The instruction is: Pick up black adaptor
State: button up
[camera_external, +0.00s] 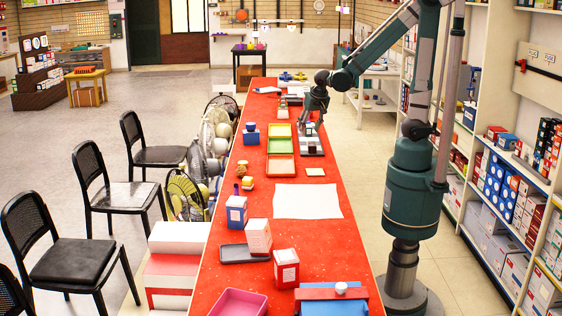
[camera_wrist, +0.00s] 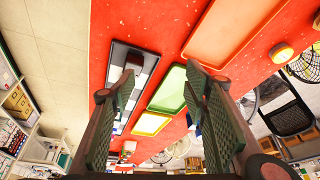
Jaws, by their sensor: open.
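My gripper (camera_external: 309,129) is open over the red table, above a dark tray (camera_external: 301,151) with black and white items on it. In the wrist view my gripper (camera_wrist: 160,75) has its two ribbed fingers spread wide with nothing between them. The dark tray (camera_wrist: 119,48) lies behind the left finger, with a black and white piece (camera_wrist: 146,67) partly covered by that finger. I cannot tell for sure which dark piece is the black adaptor. Whether a fingertip touches anything is unclear.
Green (camera_external: 280,145) and orange (camera_external: 280,169) trays lie left of my gripper. A white sheet (camera_external: 307,201) lies nearer the camera, with several boxes beyond it toward the front. Fans (camera_external: 188,195) and chairs (camera_external: 103,195) line the left side; shelves (camera_external: 520,210) stand right.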

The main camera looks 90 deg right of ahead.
aim_at(312, 145)
jog(key=s+d+f+m+g, duration=0.2)
jog(key=d+f+m, duration=0.2)
jog(key=d+f, duration=0.2)
jog(key=shift+s+d+f, duration=0.2)
jog(key=shift+d+f, duration=0.1)
jog(key=shift+d, duration=0.8)
jog(key=shift+f, duration=0.15)
jog(key=shift+b+x, duration=0.45)
jog(key=shift+x, duration=0.75)
jog(key=shift+d, duration=0.1)
jog(key=shift+b+x, duration=0.6)
jog(key=shift+x, duration=1.95)
jog(key=c, duration=1)
